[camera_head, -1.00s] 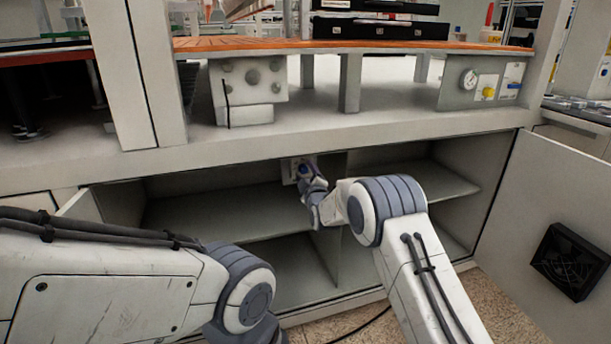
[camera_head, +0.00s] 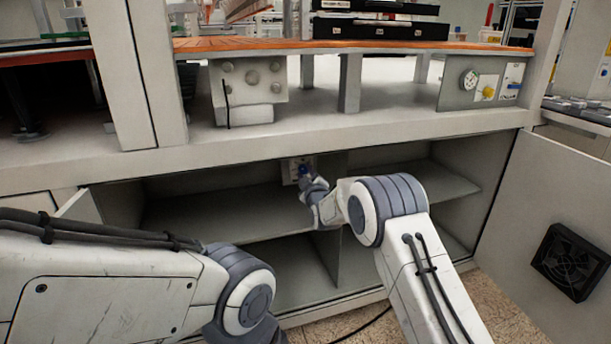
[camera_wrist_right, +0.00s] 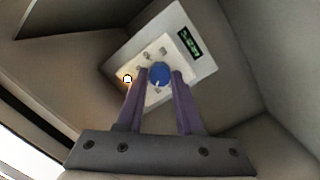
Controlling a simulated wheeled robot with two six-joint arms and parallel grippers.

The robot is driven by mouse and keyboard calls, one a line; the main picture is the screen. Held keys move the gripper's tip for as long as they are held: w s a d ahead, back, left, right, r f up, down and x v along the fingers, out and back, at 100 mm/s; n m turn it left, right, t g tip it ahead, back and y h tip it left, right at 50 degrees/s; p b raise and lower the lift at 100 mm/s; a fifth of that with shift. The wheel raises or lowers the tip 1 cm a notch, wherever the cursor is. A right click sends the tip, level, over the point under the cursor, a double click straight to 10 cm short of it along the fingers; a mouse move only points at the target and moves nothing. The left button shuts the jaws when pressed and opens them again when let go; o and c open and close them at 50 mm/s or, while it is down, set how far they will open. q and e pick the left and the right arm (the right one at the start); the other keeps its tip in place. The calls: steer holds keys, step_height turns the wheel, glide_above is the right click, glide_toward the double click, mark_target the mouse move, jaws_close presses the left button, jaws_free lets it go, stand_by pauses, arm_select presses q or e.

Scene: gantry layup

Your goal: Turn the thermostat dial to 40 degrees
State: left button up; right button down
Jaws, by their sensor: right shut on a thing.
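The thermostat is a pale, square panel (camera_wrist_right: 204,68) on the cabinet's inner back wall, and it also shows in the head view (camera_head: 290,167). It has a round blue dial (camera_wrist_right: 159,73) with a small white mark near its lower edge, pale markings around it, and a dark display with green characters (camera_wrist_right: 189,42) too small to read. My right gripper (camera_wrist_right: 160,79) has one purple finger on each side of the dial and is shut on it. In the head view my right gripper (camera_head: 310,183) partly covers the panel. My left gripper is out of view; only its arm shows.
The cabinet has a shelf (camera_head: 220,211) and a vertical divider (camera_head: 325,258) near the panel. An open door (camera_head: 540,195) with a black fan (camera_head: 569,262) stands at the right. The cabinet top edge (camera_head: 350,140) overhangs the opening.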

steer(key=m, duration=0.4)
steer(key=m+g, duration=0.1)
steer(key=m, duration=0.3)
steer(key=shift+m+b, duration=0.3)
steer(key=shift+b, duration=0.1)
steer(key=m, duration=0.3)
steer(key=shift+r+y, duration=0.1)
steer(key=shift+y, duration=0.2)
steer(key=shift+d+m+y+p, duration=0.1)
steer(key=shift+m+y+p, duration=0.3)
steer(key=shift+m, duration=1.2)
steer(key=c, duration=0.6)
jaws_free()
steer(key=shift+o, duration=0.2)
steer(key=shift+s, duration=0.1)
